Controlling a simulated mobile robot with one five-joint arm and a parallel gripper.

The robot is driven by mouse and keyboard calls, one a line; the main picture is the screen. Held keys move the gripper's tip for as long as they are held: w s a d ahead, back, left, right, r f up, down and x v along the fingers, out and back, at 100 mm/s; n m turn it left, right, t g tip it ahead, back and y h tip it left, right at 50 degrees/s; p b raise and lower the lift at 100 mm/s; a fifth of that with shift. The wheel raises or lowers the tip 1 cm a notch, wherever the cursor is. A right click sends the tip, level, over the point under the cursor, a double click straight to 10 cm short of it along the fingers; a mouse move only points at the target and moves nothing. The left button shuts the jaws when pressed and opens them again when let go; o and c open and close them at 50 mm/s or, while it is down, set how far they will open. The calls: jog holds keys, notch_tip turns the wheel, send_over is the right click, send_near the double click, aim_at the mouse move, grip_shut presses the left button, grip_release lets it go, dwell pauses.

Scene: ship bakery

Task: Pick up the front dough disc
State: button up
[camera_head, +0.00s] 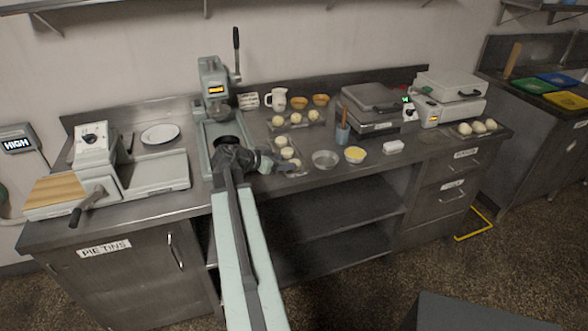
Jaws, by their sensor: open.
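Several pale round dough pieces lie in a short column on a tray at the middle of the counter. The front dough disc (295,163) is the one nearest the counter's front edge, with two more dough pieces (288,153) behind it. My gripper (284,167) is open, low over the counter at the left of the front disc. It partly covers the tray, and I cannot tell whether its fingers touch the disc.
Another tray with dough pieces (296,118) lies behind. A metal bowl (324,159), a yellow-filled bowl (355,155) and a blue cup with a brush (342,133) stand to the right. A press (214,88) stands behind my arm.

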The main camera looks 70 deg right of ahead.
jog(key=b+x, duration=0.2)
jog(key=x, duration=0.2)
jog(key=shift+s+d+f, duration=0.2)
jog(key=shift+f, duration=0.1)
jog(key=c, duration=1.2)
jog(key=shift+o, duration=0.2)
jog(key=shift+r, duration=0.1)
notch_tip(320, 180, up, 10)
jog(key=p, duration=1)
